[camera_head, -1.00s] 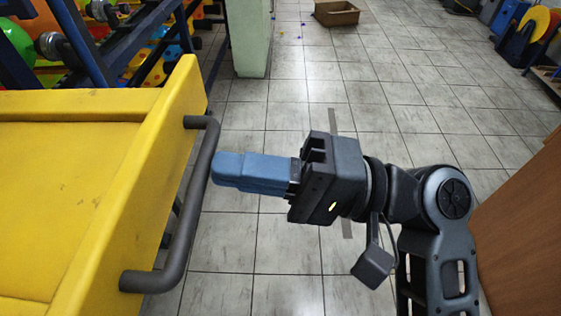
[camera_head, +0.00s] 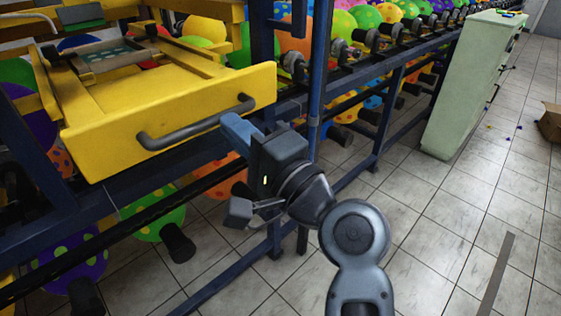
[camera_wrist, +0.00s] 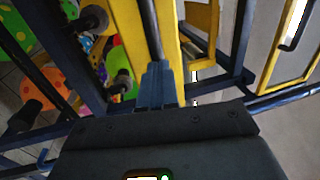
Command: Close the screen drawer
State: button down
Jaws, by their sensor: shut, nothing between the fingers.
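The yellow screen drawer (camera_head: 100,143) stands pulled out of its blue frame at the upper left of the head view. A dark grey bar handle (camera_head: 195,128) runs across its front panel. My gripper (camera_head: 233,128) is shut and empty, with its blue fingers just in front of the panel near the handle's right end. In the wrist view, my shut fingers (camera_wrist: 157,80) point at the yellow front (camera_wrist: 127,20), and the dark handle bar (camera_wrist: 150,28) rises just beyond their tips. I cannot tell whether the fingertips touch the handle.
Blue rack beams (camera_head: 290,85) with spotted balloons run behind and below the drawer. A pale green cabinet (camera_head: 470,85) stands to the right. Open tiled floor (camera_head: 450,240) lies at the lower right, with a cardboard box (camera_head: 550,122) at the right edge.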

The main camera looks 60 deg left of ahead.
jog(key=f+b+x, duration=0.1)
jog(key=b+x, duration=0.1)
jog(key=x, duration=0.3)
jog(key=f+b+x, duration=0.1)
jog(key=b+x, duration=0.1)
jog(key=x, duration=0.4)
jog(key=f+b+x, duration=0.1)
jog(key=b+x, duration=0.1)
jog(key=x, duration=0.4)
jog(key=shift+s+a+f+b, duration=0.1)
jog(key=shift+a+f+b, duration=0.1)
jog(key=shift+a+b, duration=0.2)
jog(key=shift+s+a+r, duration=0.1)
jog(key=shift+a+r, duration=0.05)
jog(key=shift+r, duration=0.05)
jog(key=shift+r, duration=0.15)
